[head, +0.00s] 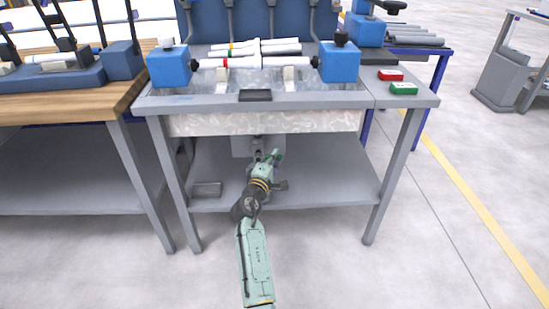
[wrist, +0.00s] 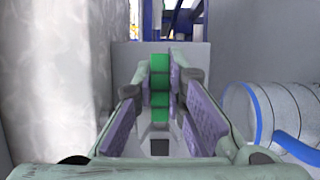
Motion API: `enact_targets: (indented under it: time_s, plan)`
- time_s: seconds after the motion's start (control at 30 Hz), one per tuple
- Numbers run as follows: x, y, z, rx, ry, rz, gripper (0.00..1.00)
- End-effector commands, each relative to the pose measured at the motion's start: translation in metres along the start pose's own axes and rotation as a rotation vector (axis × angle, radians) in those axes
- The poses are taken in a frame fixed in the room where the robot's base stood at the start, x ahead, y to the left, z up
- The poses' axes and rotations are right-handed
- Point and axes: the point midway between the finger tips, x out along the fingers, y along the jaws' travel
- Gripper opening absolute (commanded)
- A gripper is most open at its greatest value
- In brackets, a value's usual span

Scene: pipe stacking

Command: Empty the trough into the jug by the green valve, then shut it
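The green valve (head: 276,153) sits under the front of the bench, below the trough (head: 265,122) with its pale marbled front. In the wrist view the valve's green handle (wrist: 160,88) lies between my fingertips. My gripper (wrist: 160,75) appears shut on it, with a purple pad close against each side. The trough's pale wall (wrist: 55,80) fills the left of the wrist view. The clear jug (wrist: 275,115), with blue bands, shows at the right of the wrist view, beside my finger. Its inside is hard to make out. The jug is hidden in the head view.
On the bench top, white pipes (head: 265,62) lie between two blue clamps (head: 170,66). A red block (head: 390,75) and a green block (head: 404,88) lie at the right. The bench's lower shelf (head: 330,180) is mostly clear. A wooden-topped table (head: 110,88) stands left.

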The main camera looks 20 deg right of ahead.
Motion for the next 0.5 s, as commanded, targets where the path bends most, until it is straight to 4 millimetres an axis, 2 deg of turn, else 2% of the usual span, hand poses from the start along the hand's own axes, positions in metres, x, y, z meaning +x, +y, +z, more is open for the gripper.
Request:
enact_targets:
  time_s: [0.13, 0.5]
  plan:
    - [0.0000, 0.0000, -0.0001, 0.000, 0.000, 0.000, 0.00]
    - [0.0001, 0.0001, -0.0001, 0.000, 0.000, 0.000, 0.00]
